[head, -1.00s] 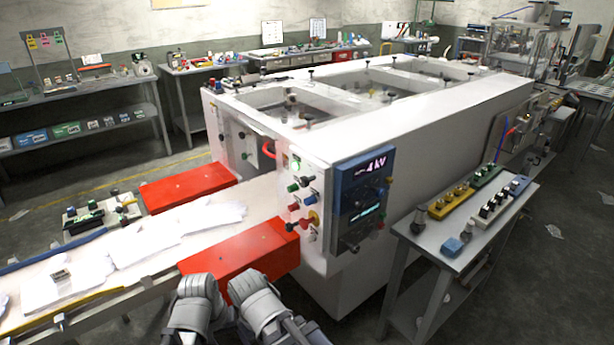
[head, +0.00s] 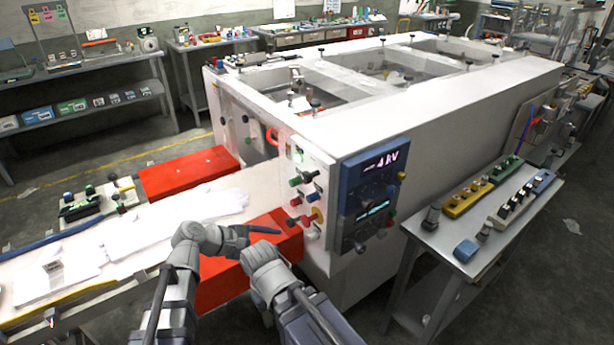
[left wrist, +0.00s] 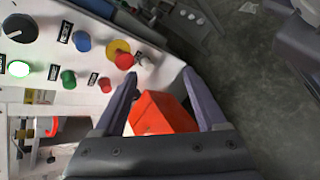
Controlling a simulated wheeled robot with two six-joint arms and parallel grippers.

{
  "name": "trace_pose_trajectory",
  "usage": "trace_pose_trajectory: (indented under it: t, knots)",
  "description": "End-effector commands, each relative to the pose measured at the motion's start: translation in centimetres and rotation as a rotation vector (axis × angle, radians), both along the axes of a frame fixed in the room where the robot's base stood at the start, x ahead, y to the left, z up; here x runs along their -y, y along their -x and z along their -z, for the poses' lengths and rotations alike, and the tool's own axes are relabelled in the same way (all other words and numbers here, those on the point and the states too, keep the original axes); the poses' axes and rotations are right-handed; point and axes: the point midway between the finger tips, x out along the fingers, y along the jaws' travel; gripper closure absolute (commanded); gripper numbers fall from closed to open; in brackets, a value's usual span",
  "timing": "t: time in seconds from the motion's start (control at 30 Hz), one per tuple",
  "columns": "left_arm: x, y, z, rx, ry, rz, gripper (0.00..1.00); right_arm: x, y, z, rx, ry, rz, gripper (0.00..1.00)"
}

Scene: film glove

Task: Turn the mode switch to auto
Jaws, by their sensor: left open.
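The control panel on the white machine's near corner (head: 322,165) carries several coloured knobs and buttons. A large black rotary knob (left wrist: 20,27) shows at the upper left of the left wrist view. It looks like the mode switch, but I cannot read its label or setting. My left gripper (head: 268,231) is left of and below the panel, above the red cover. In the left wrist view its two fingers (left wrist: 161,78) are apart and empty, with the knob well to their left. My right arm is bent at bottom centre; its gripper does not show.
A red mushroom button on a yellow ring (left wrist: 122,57) lies close to my left fingers. The red cover (head: 225,283) is below them. A blue display box (head: 373,190) adjoins the panel. A side table (head: 455,240) with switch boxes stands at right.

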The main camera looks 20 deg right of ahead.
Motion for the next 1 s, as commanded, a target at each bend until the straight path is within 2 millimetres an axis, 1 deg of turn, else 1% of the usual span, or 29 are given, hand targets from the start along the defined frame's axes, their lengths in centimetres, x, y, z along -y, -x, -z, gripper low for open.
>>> trace_pose_trajectory:
  t: [0.03,0.17,0.3,0.4,0.5,0.6,0.77,0.87,1.0]
  knots:
    - [0.7,-0.7,-0.9,-0.037,0.060,-0.037,0.26,0.0,0.0,0.0,0.000,0.000,0.000,1.00]
    - [2.5,-2.5,-3.9,-0.171,0.253,-0.142,0.26,0.0,0.0,0.0,0.000,0.000,0.000,1.00]
    - [4.0,-4.6,-7.8,-0.360,0.492,-0.249,0.26,0.0,0.0,0.0,0.000,0.000,0.000,1.00]
    - [4.5,-5.9,-10.1,-0.487,0.637,-0.301,0.26,0.0,0.0,0.0,0.000,0.000,0.000,1.00]
    - [4.7,-6.6,-11.5,-0.572,0.727,-0.328,0.26,0.0,0.0,0.0,0.000,0.000,0.000,1.00]
    - [4.7,-6.9,-12.1,-0.612,0.766,-0.339,0.26,0.0,0.0,0.0,0.000,0.000,0.000,1.00]
    - [4.9,-7.0,-12.2,-0.619,0.773,-0.340,0.26,0.0,0.0,0.0,0.000,0.000,0.000,1.00]
    - [5.8,-7.4,-12.2,-0.618,0.772,-0.339,0.26,0.0,0.0,0.0,0.000,0.000,0.000,1.00]
    - [7.9,-8.2,-12.2,-0.618,0.770,-0.338,0.26,0.0,0.0,0.0,0.000,0.000,0.000,1.00]
